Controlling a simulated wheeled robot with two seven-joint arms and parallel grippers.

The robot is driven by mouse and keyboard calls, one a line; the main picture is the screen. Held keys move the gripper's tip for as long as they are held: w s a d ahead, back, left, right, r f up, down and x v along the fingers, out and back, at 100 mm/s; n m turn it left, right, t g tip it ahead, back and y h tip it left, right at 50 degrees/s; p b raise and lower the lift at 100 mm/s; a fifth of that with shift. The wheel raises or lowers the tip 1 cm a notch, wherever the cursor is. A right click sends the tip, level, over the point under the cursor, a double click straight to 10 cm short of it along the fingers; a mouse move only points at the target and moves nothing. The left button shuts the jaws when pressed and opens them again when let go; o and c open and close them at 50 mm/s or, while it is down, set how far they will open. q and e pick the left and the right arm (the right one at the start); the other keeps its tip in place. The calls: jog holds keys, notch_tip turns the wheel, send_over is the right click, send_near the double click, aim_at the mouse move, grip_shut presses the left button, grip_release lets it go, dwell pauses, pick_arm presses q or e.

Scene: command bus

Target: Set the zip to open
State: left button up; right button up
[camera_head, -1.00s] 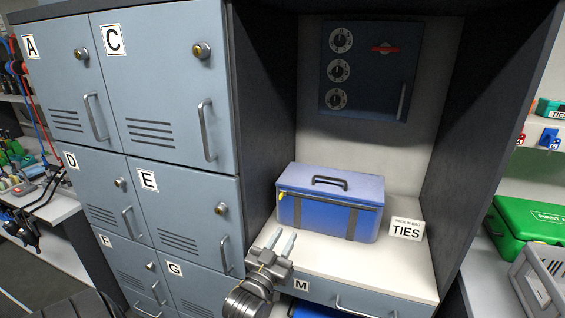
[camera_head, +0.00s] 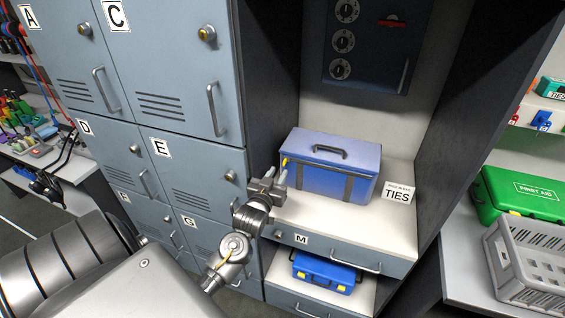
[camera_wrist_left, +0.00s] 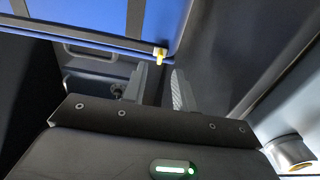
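A blue bag (camera_head: 335,165) with a handle and dark straps stands on the white shelf of the cabinet. Its zip pull (camera_head: 284,161) is a small yellow tab at the left end of the seam on the front; it also shows in the left wrist view (camera_wrist_left: 160,52). My left gripper (camera_head: 286,182) is just in front of the bag's left end, below the pull. In the left wrist view its fingers (camera_wrist_left: 158,82) are apart and empty, with the pull beyond their tips. I cannot tell whether they touch the bag. My right gripper is not in view.
A TIES sign (camera_head: 397,193) stands right of the bag. Lettered lockers (camera_head: 160,60) line the left and a dark side wall (camera_head: 268,80) borders the niche. Drawer M (camera_head: 335,252) is under the shelf, with a blue case (camera_head: 325,272) below. A grey crate (camera_head: 530,265) is at right.

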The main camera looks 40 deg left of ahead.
aim_at(285, 162)
pick_arm(q)
jog(key=shift+p+x, duration=0.6)
jog(key=shift+x, duration=2)
grip_shut()
